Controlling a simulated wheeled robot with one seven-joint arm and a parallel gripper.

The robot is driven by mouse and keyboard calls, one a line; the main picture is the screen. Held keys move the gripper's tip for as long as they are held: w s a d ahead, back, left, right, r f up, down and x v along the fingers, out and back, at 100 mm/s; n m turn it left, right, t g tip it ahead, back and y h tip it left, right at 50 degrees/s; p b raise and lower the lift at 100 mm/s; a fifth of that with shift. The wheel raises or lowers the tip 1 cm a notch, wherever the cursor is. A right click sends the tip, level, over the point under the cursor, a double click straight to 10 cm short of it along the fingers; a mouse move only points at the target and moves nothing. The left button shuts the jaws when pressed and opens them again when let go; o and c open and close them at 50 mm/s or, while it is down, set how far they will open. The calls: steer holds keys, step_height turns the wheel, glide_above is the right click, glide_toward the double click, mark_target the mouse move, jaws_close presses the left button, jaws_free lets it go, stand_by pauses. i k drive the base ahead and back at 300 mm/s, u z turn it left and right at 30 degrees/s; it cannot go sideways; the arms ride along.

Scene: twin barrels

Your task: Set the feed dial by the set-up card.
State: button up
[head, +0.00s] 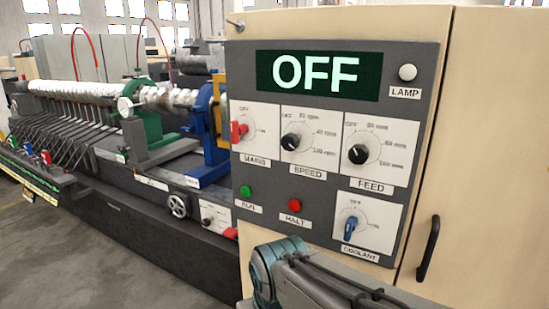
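The feed dial (358,154) is a black knob on a white plate labelled FEED, at the right of the grey control panel (330,205). Around it are marks for OFF and several values, too small to read surely. I cannot tell exactly which mark its pointer faces. The display (318,74) above reads OFF. I cannot make out a set-up card. Part of my arm shows at the bottom middle, below the panel. My gripper's fingers are not in view.
The panel also holds a red mains knob (238,131), a black speed knob (290,142), a blue coolant knob (350,228), a green RUN button (246,191), a red HALT button (295,205) and a lamp (407,72). A black door handle (428,249) juts out at right.

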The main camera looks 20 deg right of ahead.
mark_target(359, 153)
steer(key=u, duration=0.05)
steer(key=k, duration=1.1)
steer(key=z, duration=0.8)
steer(key=i, duration=0.95)
steer(key=u, duration=0.75)
